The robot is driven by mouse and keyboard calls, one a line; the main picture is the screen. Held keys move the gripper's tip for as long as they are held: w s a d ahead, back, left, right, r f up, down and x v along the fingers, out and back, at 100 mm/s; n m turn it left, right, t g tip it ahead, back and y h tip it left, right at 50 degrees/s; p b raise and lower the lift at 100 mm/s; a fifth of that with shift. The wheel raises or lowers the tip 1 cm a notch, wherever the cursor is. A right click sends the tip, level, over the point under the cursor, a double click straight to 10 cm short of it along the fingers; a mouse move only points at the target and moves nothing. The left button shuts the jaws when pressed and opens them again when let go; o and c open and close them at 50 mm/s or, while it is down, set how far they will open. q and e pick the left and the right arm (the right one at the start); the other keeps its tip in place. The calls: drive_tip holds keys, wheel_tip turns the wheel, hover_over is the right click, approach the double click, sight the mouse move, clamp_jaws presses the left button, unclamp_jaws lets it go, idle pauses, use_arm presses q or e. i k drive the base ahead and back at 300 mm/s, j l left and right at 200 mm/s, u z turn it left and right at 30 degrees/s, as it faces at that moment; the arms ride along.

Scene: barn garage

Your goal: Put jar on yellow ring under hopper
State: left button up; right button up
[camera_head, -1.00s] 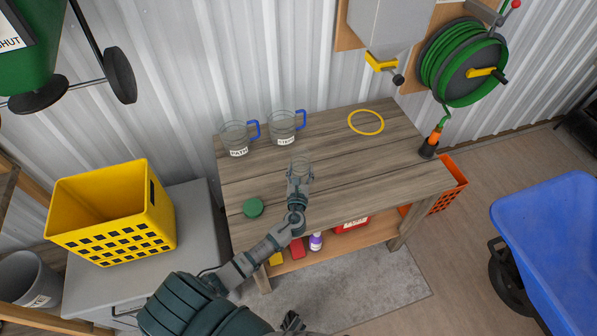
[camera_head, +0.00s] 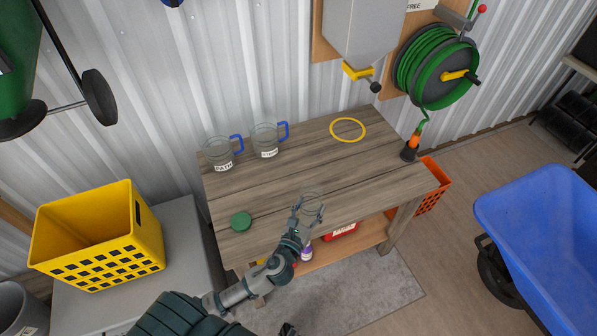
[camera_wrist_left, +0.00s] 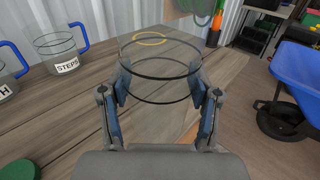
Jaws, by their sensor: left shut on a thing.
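My left gripper (camera_head: 310,212) is shut on a clear glass jar (camera_head: 312,199) near the front edge of the wooden bench. In the left wrist view the jar (camera_wrist_left: 160,68) stands upright between the two fingers, open at the top. Whether its base touches the bench is hard to tell. The yellow ring (camera_head: 347,129) lies flat at the back right of the bench, beyond the jar. The grey hopper (camera_head: 364,32) with a yellow outlet (camera_head: 357,71) hangs on the wall above the ring. My right gripper is not clearly visible.
Two glass mugs with blue handles, PATH (camera_head: 219,153) and another (camera_head: 266,139), stand at the back left of the bench (camera_head: 290,165). A green lid (camera_head: 241,221) lies front left. A hose end (camera_head: 411,147) stands at the right corner. The bench middle is clear.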

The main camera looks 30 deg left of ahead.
sight(346, 129)
drive_tip(key=i+l+u, duration=0.1)
drive_tip(key=u, duration=0.25)
drive_tip(key=i+l+u, duration=0.1)
drive_tip(key=u, duration=0.3)
drive_tip(key=i+l, duration=0.2)
drive_tip(key=i+l+u, duration=0.15)
drive_tip(key=l, duration=0.25)
drive_tip(key=i+l, duration=0.2)
drive_tip(key=i+l+u, duration=0.15)
drive_tip(key=l, duration=0.25)
drive_tip(key=i+l, duration=0.15)
drive_tip(key=l, duration=0.2)
drive_tip(key=i+l+u, duration=0.15)
drive_tip(key=l, duration=0.2)
drive_tip(key=i+l, duration=0.15)
drive_tip(key=l, duration=0.2)
drive_tip(key=u, duration=0.05)
